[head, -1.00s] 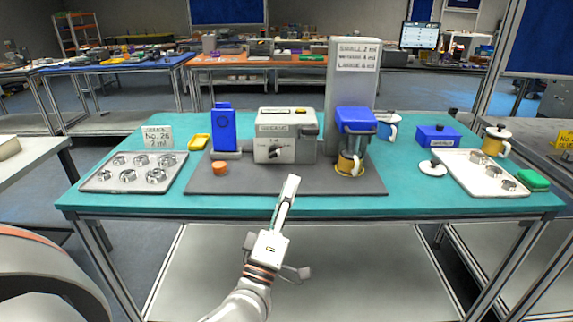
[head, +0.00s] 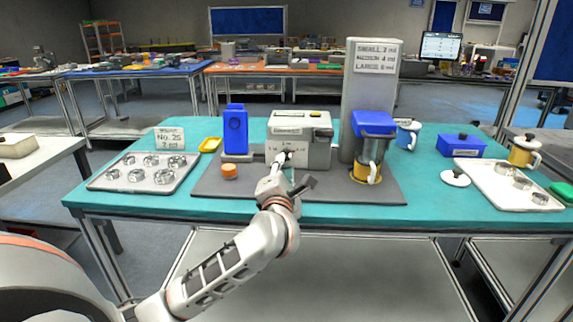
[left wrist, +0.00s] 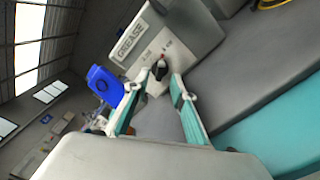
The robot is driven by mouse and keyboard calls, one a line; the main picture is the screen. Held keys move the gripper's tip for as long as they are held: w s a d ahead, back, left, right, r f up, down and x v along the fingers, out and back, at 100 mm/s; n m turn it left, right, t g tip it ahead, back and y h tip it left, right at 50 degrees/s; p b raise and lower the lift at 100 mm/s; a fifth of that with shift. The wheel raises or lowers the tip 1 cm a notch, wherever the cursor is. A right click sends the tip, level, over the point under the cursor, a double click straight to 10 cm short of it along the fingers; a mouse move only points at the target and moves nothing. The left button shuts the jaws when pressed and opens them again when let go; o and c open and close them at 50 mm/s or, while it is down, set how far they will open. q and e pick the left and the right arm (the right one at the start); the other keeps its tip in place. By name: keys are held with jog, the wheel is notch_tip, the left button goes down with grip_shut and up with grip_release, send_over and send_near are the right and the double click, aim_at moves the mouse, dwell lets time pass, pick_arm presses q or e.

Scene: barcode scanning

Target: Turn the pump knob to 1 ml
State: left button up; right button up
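The pump (head: 316,150) is a white-grey box on a dark mat; its front label seems to read "GREASE" in the left wrist view (left wrist: 146,42). Its small dark knob (left wrist: 160,68) sits on the front face with small marks beside it, too small to read. My left gripper (head: 284,160) is in front of that face and hides most of the knob in the head view. In the left wrist view the gripper's two fingers (left wrist: 155,86) are apart, with the knob just beyond the tips, between them. Contact cannot be told. My right gripper is not in view.
A blue container (head: 235,132) and an orange cap (head: 229,171) stand left of the pump. Trays (head: 105,182) of metal parts lie at both sides. The mat's front is clear.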

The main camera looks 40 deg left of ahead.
aim_at(286, 160)
pick_arm(q)
jog(key=shift+w+a+f, duration=0.1)
jog(key=shift+w+a, duration=0.25)
jog(key=shift+w, duration=0.25)
jog(key=shift+w+a, duration=0.2)
jog(key=shift+w, duration=0.15)
jog(key=shift+w+a, duration=0.25)
jog(key=shift+w, duration=0.1)
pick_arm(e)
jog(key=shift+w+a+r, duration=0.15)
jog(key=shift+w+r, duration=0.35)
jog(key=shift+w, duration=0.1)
pick_arm(q)
jog(key=shift+c, duration=0.4)
jog(key=c, duration=0.6)
grip_shut()
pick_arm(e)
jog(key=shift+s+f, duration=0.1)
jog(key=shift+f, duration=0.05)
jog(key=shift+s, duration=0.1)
